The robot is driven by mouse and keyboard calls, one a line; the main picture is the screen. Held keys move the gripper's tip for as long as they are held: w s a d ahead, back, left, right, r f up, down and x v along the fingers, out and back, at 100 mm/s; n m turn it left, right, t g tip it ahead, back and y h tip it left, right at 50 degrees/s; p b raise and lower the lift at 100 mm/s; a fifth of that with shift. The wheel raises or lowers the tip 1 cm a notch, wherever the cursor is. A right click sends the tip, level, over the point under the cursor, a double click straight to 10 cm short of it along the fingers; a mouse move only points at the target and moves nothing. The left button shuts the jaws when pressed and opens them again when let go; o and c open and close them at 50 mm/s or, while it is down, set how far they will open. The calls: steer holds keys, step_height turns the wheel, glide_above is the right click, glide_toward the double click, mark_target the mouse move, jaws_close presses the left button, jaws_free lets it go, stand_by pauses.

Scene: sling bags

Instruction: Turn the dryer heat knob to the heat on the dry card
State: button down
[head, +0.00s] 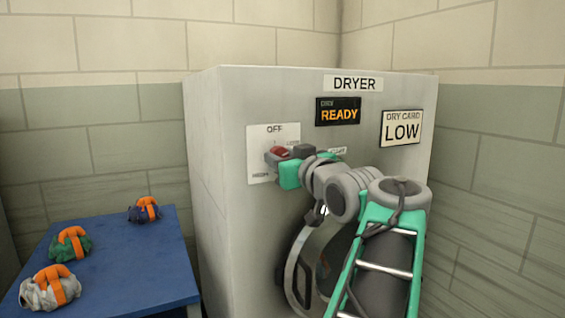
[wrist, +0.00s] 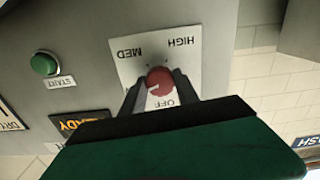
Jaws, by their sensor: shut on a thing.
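The dryer (head: 215,150) stands ahead with its heat dial plate (head: 258,160) at upper left. The dry card (head: 401,128) reads LOW. My gripper (wrist: 158,82) is shut on the red heat knob (wrist: 160,76), one finger on each side; the knob also shows in the head view (head: 279,152). The wrist view is upside down, with OFF below the knob, MED at upper left and HIGH at upper right. The knob's white mark points to the lower left there, between OFF and MED. The LOW label is hidden behind a finger in that view.
A display (head: 338,112) on the dryer reads READY. A green start button (wrist: 44,63) shows in the wrist view. A blue table (head: 130,262) at left holds three sling bags (head: 72,245). My arm covers much of the dryer door (head: 300,265).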

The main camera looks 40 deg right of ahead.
steer(key=c, duration=0.9)
jaws_free()
steer(key=v, duration=0.7)
steer(key=shift+s+a+p, duration=0.2)
steer(key=shift+s+p, duration=0.1)
steer(key=shift+s, duration=0.1)
